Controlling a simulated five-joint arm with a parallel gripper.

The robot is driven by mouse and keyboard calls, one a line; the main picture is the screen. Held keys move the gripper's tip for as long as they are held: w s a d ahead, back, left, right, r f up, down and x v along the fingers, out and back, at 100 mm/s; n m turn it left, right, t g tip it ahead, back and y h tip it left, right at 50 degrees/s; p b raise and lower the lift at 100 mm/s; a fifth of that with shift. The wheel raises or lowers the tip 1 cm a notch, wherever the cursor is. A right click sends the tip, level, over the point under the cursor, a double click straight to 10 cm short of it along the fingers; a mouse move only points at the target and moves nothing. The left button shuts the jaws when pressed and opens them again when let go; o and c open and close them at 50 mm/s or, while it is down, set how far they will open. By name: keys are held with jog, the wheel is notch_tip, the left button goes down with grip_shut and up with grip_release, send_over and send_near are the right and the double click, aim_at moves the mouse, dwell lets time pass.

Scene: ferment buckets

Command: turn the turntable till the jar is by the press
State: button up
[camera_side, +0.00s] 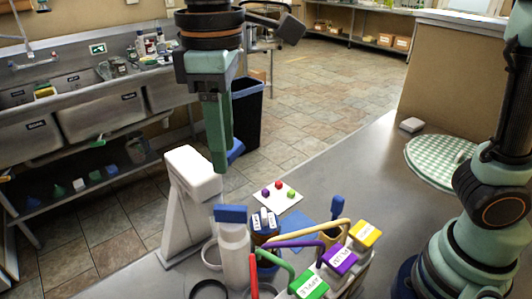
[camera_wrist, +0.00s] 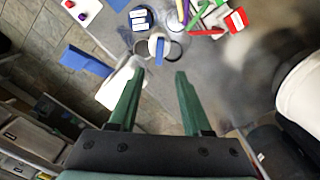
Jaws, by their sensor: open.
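My gripper (camera_side: 218,168) hangs open and empty, fingers down, above and behind the white upright machine that looks like the press (camera_side: 190,180). Its two green fingers stand apart in the wrist view (camera_wrist: 159,75). The press also shows there (camera_wrist: 119,86), left of the fingers. A white bottle with a blue cap (camera_side: 234,250), perhaps the jar, stands upright right of the press; I cannot tell what it stands on. A round green-and-white checkered disc (camera_side: 432,165) lies far right, partly behind an arm; I cannot tell whether it is the turntable.
Labelled containers with green, purple and yellow tops (camera_side: 340,258) crowd the front. A white tile with coloured pieces (camera_side: 278,196) lies behind them. A small white block (camera_side: 411,125) lies at the back. The grey counter between the containers and disc is mostly clear.

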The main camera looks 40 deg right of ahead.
aim_at(230, 207)
notch_tip(230, 207, down, 11)
jog(key=shift+r, duration=0.1)
dwell(0.3)
grip_shut()
dwell(1.4)
